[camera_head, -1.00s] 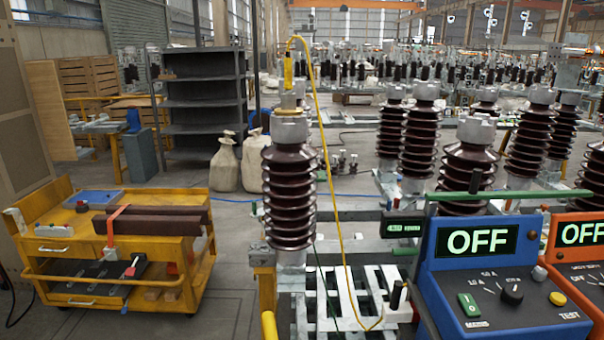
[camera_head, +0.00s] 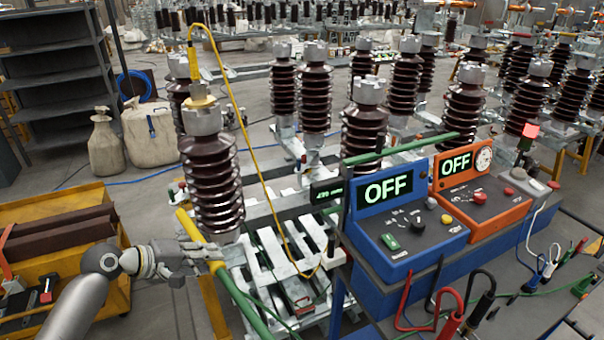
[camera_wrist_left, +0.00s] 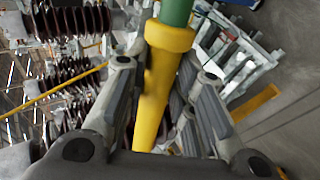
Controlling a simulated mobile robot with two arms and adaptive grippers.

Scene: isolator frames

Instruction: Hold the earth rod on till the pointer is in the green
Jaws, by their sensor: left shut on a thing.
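My left gripper (camera_head: 205,258) reaches in from the left and is shut on the earth rod, a pole with a yellow part (camera_head: 190,226) and a green part (camera_head: 243,303). In the left wrist view the yellow part (camera_wrist_left: 158,85) of the earth rod runs between the fingers of my left gripper (camera_wrist_left: 160,95), with a yellow collar and green shaft beyond. The rod slants beside a brown ribbed insulator (camera_head: 212,180); contact at its tip cannot be made out. A round white dial (camera_head: 484,160) sits on the orange tester (camera_head: 480,195); its pointer is too small to read. My right gripper is out of view.
A blue tester (camera_head: 400,225) stands left of the orange one; both displays read OFF. A yellow cable (camera_head: 235,105) arcs from the insulator's top to the metal frame (camera_head: 270,270). Red and black leads hang in front. A yellow cart (camera_head: 60,215) stands at left.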

